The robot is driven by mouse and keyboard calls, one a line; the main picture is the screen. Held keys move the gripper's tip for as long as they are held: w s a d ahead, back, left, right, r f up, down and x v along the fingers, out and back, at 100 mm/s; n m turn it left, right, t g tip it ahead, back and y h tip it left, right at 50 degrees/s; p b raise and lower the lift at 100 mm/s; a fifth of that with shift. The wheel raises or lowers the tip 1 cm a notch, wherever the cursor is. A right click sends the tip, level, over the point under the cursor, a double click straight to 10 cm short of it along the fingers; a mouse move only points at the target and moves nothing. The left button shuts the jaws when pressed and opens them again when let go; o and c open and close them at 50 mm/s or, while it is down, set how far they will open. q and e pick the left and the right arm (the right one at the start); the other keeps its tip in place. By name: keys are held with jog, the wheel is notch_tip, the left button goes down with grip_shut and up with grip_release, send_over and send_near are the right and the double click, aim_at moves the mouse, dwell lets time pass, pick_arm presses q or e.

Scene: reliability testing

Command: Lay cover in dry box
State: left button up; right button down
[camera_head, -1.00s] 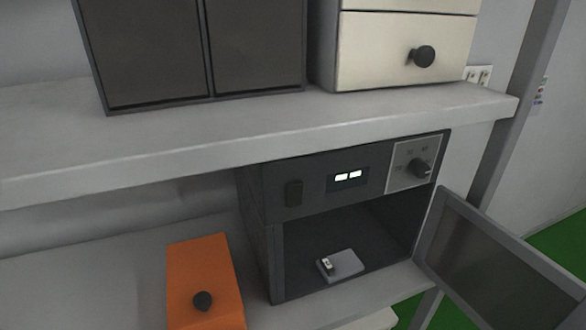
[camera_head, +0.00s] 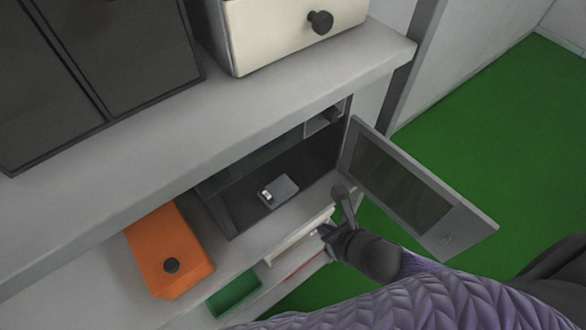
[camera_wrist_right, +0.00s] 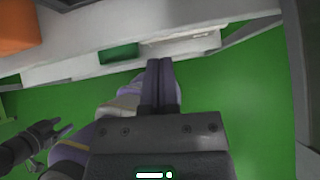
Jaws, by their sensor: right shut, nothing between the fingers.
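The dry box (camera_head: 229,214) is a dark cabinet on the lower shelf, its glazed door (camera_head: 400,190) swung open to the right. A small flat grey piece with a white and black part on it (camera_head: 279,190) lies on the box floor; I cannot tell if it is the cover. My right gripper (camera_head: 341,190) is shut and empty, in front of the opening beside the door. Its closed fingers show in the right wrist view (camera_wrist_right: 160,66). My left gripper (camera_wrist_right: 58,128) shows only there, at the left, fingers apart and empty.
An orange box with a black knob (camera_head: 165,235) stands left of the dry box. A green tray (camera_head: 234,292) and pale drawers (camera_head: 300,240) are below. The upper shelf (camera_head: 230,110) overhangs the dry box. Green floor (camera_head: 500,110) is clear at right.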

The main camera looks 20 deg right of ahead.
aim_at(280, 194)
jog(key=shift+n, duration=0.6)
jog(key=b+x, duration=0.1)
jog(key=x, duration=0.2)
jog(key=b+x, duration=0.1)
jog(key=x, duration=0.2)
jog(key=a+b+x, duration=0.1)
jog(key=b+x, duration=0.1)
jog(key=x, duration=0.1)
jog(key=shift+w+r, duration=0.15)
jog(key=shift+w, duration=0.15)
jog(key=w, duration=0.1)
jog(key=w+a, duration=0.1)
jog(key=w, duration=0.1)
jog(key=shift+w+a, duration=0.1)
jog(key=shift+w, duration=0.05)
jog(key=shift+w+a+r, duration=0.1)
jog(key=shift+w, duration=0.2)
jog(key=shift+w+a+b, duration=0.25)
jog(key=shift+w+a, duration=0.05)
jog(key=shift+w, duration=0.3)
jog(key=shift+w+a+b, duration=0.2)
jog(key=shift+w+a, duration=0.05)
jog(key=shift+w, duration=0.65)
